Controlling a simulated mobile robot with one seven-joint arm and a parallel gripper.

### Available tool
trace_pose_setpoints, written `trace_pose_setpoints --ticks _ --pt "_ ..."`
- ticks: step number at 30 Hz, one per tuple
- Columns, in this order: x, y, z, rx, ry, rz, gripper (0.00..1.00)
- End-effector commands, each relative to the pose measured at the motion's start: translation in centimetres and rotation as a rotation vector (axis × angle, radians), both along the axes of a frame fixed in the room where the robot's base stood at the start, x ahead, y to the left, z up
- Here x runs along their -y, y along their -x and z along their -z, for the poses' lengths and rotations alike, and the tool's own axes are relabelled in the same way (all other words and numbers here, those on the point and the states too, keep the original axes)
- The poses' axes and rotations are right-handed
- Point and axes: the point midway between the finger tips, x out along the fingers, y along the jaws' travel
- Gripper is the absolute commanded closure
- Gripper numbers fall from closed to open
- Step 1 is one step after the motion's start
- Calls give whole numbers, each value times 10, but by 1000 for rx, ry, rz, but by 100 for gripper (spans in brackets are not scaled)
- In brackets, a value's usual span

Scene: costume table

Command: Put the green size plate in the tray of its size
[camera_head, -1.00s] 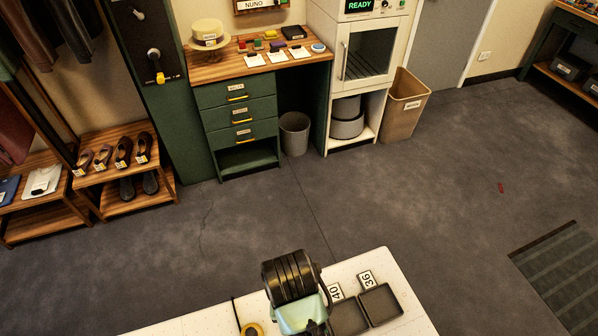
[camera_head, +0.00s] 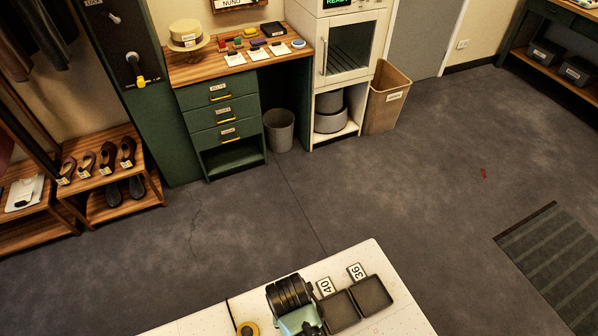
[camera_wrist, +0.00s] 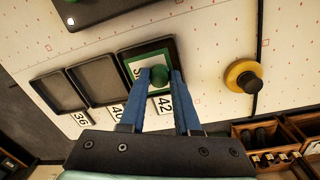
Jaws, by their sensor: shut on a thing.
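The green size plate (camera_wrist: 149,60) has a green border, a white face and a green knob (camera_wrist: 160,78). My gripper (camera_wrist: 161,74) is shut on this knob, a blue finger on each side. The printed number is partly hidden by a finger. The plate is over the dark tray labelled 42 (camera_wrist: 176,48); I cannot tell whether it rests inside or hangs just above. To the left in the wrist view are the empty tray 40 (camera_wrist: 97,79) and the empty tray 36 (camera_wrist: 60,91). In the head view, my arm hides tray 42 and the plate.
The trays stand on a white speckled table (camera_head: 385,265). A yellow and black button (camera_wrist: 243,77) with a black cable is right of the trays in the wrist view. A dark object (camera_wrist: 95,10) lies beyond them. Open floor surrounds the table.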

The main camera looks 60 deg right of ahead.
Motion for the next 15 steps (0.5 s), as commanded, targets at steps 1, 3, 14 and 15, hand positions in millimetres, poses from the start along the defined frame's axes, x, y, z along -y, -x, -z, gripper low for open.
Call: trace_pose_setpoints --ticks 1,3,14,15 --pt "0 0 0 1 1 0 100" --pt "0 0 0 1 1 0 100" --pt "0 0 10 0 0 0 100" --pt "0 0 11 0 0 0 100"
